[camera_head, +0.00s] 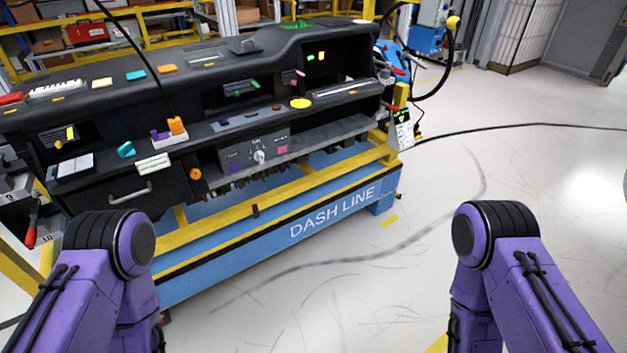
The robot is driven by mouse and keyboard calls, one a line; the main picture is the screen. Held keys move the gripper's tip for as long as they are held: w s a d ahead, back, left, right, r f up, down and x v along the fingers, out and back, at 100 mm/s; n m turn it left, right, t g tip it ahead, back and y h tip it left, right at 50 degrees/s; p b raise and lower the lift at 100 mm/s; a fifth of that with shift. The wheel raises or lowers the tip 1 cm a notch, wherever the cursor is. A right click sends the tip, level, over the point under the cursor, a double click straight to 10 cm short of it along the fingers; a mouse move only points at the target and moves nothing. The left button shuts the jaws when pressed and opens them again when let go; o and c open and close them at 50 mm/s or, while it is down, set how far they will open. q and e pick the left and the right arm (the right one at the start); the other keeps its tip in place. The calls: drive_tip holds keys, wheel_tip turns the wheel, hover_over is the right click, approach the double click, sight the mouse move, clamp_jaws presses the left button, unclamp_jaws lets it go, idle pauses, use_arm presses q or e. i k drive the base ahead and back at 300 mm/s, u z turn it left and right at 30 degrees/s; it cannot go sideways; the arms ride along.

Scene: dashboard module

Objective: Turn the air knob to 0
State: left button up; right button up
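The air knob seems to be the small white knob (259,156) on a grey control panel (236,160) low in the middle of the black dashboard (215,125). Small markings surround it, but they are too small to read, so its setting cannot be told. My two purple arms rise at the lower left and lower right, both well short of the dashboard. Neither gripper shows in this view.
The dashboard rests on a blue and yellow stand (334,212) marked DASH LINE. An orange round knob (195,174) and a drawer handle (130,193) are left of the panel. A black cable (520,125) lies on the floor at right.

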sight(257, 155)
drive_tip(key=k, duration=0.45)
drive_tip(key=z, duration=1.25)
drive_tip(key=i, duration=0.95)
drive_tip(key=u, duration=0.6)
drive_tip(key=i, duration=0.65)
drive_tip(key=u, duration=0.7)
